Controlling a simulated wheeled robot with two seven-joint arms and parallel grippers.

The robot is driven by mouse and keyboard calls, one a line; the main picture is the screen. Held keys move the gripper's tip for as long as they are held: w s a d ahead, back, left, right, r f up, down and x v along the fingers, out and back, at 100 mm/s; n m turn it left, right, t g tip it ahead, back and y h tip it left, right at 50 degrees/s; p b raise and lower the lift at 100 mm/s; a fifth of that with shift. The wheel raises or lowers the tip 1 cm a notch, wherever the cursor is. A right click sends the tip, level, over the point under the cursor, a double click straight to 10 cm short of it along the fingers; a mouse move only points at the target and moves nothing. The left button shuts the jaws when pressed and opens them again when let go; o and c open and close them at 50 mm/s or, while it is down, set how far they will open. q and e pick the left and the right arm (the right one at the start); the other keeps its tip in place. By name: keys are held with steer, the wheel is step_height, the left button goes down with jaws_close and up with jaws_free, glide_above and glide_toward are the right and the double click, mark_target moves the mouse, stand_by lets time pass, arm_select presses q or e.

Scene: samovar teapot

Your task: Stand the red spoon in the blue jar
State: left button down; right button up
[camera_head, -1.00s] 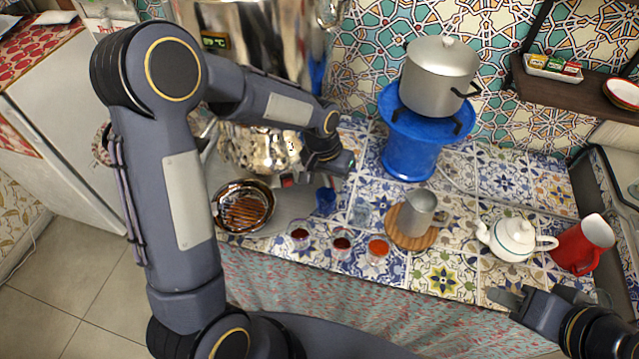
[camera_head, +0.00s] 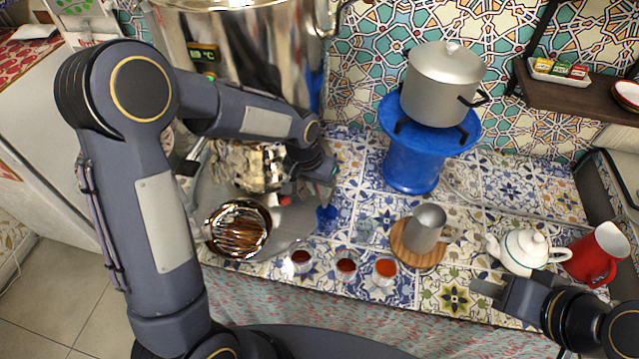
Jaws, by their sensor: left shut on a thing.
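The blue jar (camera_head: 327,218) is small and stands on the tiled counter, right of the metal drip bowl. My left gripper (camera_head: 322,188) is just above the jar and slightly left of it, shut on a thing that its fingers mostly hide. A small bit of red (camera_head: 285,189) shows beside its left side and looks like part of the red spoon, but the spoon's outline and tilt are not clear. I see no spoon in the jar. My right gripper (camera_head: 487,291) is empty at the counter's front edge, its fingers apparently apart.
The samovar (camera_head: 255,45) stands behind my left arm, with the bowl (camera_head: 211,240) below. Several small glasses, including one of red (camera_head: 346,264), line the front edge. A metal cup (camera_head: 427,228), white teapot (camera_head: 520,250) and red pitcher (camera_head: 597,255) stand rightward.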

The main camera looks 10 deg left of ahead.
arm_select(q)
steer(key=shift+s+a+f+b, duration=0.15)
steer(key=shift+f+b, duration=0.25)
steer(key=shift+f, duration=0.5)
steer(key=shift+w+d+f+b, duration=0.1)
steer(key=shift+d+f+b, duration=0.05)
steer(key=shift+f+b, duration=0.65)
steer(key=shift+w+d+f+b, duration=0.2)
steer(key=shift+f+b, duration=0.45)
steer(key=shift+f, duration=0.25)
steer(key=shift+w+d+f+b, duration=0.1)
steer(key=shift+d+f+b, duration=0.05)
steer(key=shift+f+b, duration=0.65)
steer(key=c, duration=1.4)
jaws_free()
steer(key=shift+o, duration=0.2)
steer(key=r, duration=0.2)
steer(key=a+r, duration=0.1)
steer(key=r, duration=0.2)
steer(key=s+r, duration=0.1)
steer(key=r, duration=0.1)
steer(key=shift+a+r, duration=0.15)
steer(key=shift+r, duration=0.15)
